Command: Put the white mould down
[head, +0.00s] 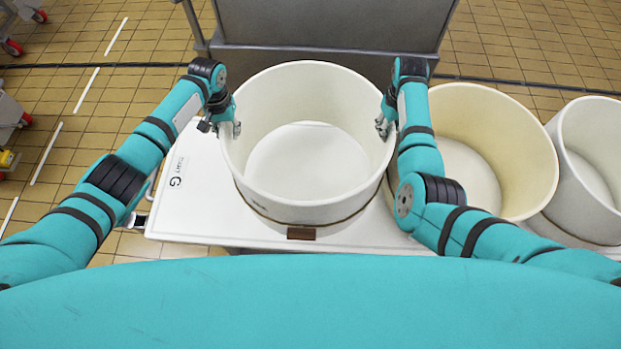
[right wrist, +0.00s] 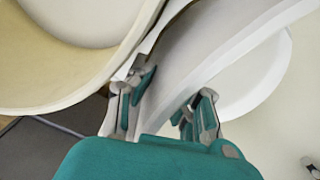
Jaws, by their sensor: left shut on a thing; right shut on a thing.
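The white mould (head: 308,206) is a large round open tub in the middle of the head view. It is upright over the white table top (head: 190,192); I cannot tell whether its base touches it. My left gripper (head: 230,128) is shut on the mould's left rim. My right gripper (head: 385,125) is shut on its right rim. In the right wrist view the fingers (right wrist: 163,105) straddle the mould's wall (right wrist: 215,55). The far outside of the mould is hidden.
A cream mould (head: 500,140) stands close to the right, partly behind my right arm. Another white mould (head: 590,165) is at the right edge. A grey metal vat or cabinet (head: 330,28) stands behind. The table top is bare at the left, by a letter G.

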